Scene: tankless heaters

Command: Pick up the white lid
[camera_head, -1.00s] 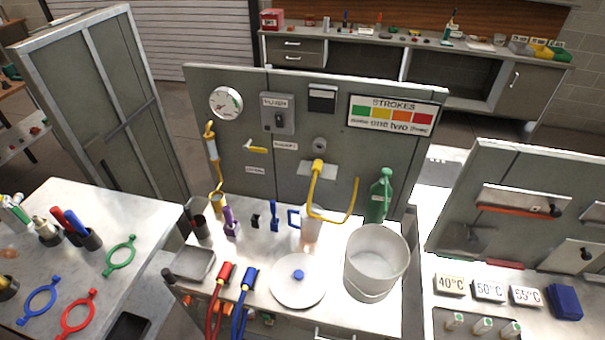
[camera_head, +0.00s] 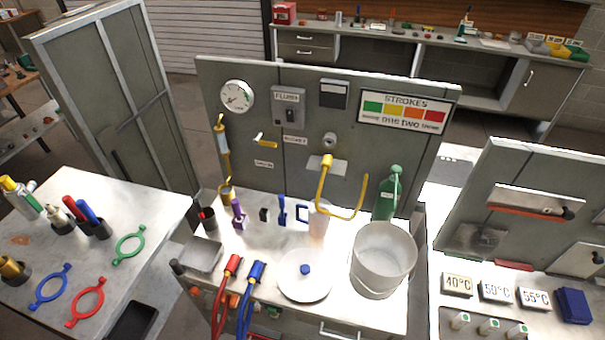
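The white lid (camera_head: 304,284) is a round, flat disc with a blue knob (camera_head: 305,269) at its middle. It lies on the white bench top in the centre of the head view, left of a large white bucket (camera_head: 383,262). The bucket is open at the top. Neither of my grippers shows in the view, and nothing is touching the lid.
Red and blue hoses (camera_head: 232,266) stand close left of the lid, with a grey tray (camera_head: 202,254) beyond them. A clear jug (camera_head: 318,218) and a yellow spout (camera_head: 325,180) are behind it. A panel (camera_head: 260,170) closes off the back.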

